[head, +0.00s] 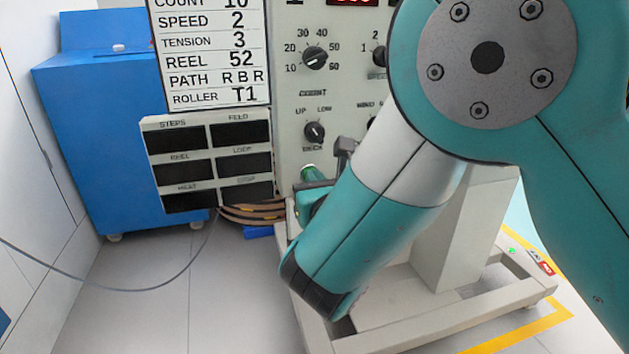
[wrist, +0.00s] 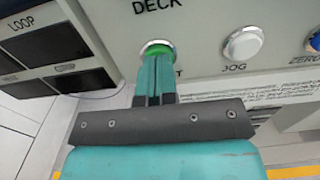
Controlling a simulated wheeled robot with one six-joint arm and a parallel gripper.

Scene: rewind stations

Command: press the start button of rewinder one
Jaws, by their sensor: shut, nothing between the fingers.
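The green start button (wrist: 160,48) is on the grey front panel of the rewinder (wrist: 205,22) in the wrist view, below the word DECK. Its label is mostly covered by my fingers; only a final T shows. My gripper (wrist: 156,62) is shut and empty, its fingertips right at the button and covering its lower part. I cannot tell whether they touch it or press it in. In the head view the green button (head: 307,172) shows small beside my arm, which hides most of the gripper.
A white JOG button (wrist: 243,44) and a blue ZERO button (wrist: 314,41) sit to the right on the panel. Left are a board with dark label slots (head: 207,152) and a blue cabinet (head: 100,130). The rewinder's base frame (head: 470,318) stands on the floor.

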